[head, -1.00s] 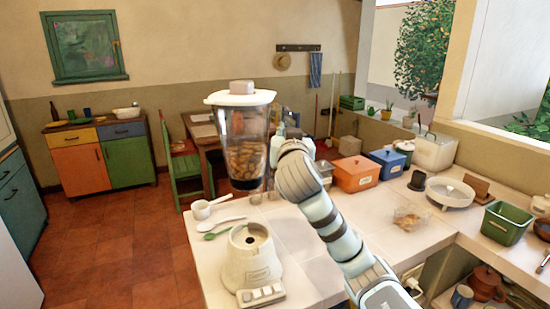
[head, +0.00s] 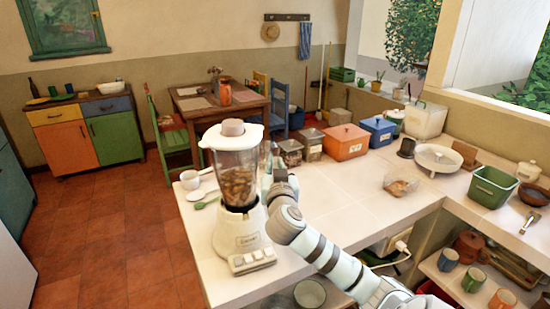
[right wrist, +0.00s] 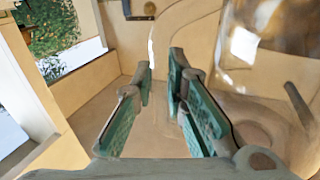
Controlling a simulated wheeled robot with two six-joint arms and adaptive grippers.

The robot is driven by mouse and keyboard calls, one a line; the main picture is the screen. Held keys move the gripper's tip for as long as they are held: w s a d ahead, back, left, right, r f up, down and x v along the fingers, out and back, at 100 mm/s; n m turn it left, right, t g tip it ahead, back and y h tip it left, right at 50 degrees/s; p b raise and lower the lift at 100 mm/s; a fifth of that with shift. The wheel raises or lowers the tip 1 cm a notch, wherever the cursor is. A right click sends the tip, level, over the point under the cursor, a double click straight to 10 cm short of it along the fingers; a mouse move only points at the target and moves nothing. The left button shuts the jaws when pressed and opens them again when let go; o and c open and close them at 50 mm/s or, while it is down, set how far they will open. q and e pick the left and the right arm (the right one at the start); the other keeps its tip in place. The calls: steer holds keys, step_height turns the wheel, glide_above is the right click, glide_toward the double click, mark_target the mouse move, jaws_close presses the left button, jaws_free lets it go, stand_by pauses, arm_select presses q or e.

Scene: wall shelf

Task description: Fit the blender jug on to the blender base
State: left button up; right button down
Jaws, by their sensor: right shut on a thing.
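The blender jug (head: 236,178) is clear with a white lid and holds brown nut-like pieces. It is upright, directly over the cream blender base (head: 238,242), its bottom meeting the base's top. I cannot tell whether it is fully seated. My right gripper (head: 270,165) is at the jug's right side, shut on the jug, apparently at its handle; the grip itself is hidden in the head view. In the right wrist view the green-padded fingers (right wrist: 160,90) show with the clear jug wall (right wrist: 265,75) close to their right. My left gripper is out of view.
A white cup (head: 190,179) and a green spoon (head: 206,201) lie left of the base. Glass canisters (head: 290,152), an orange box (head: 345,142) and a blue box (head: 377,131) stand behind. The counter's middle is clear; a clear tub (head: 401,186) sits farther right.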

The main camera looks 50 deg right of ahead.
steer(key=c, duration=1.6)
jaws_free()
steer(key=shift+r, duration=0.15)
steer(key=shift+s+a, duration=0.1)
steer(key=v, duration=1.2)
steer(key=shift+b, duration=0.35)
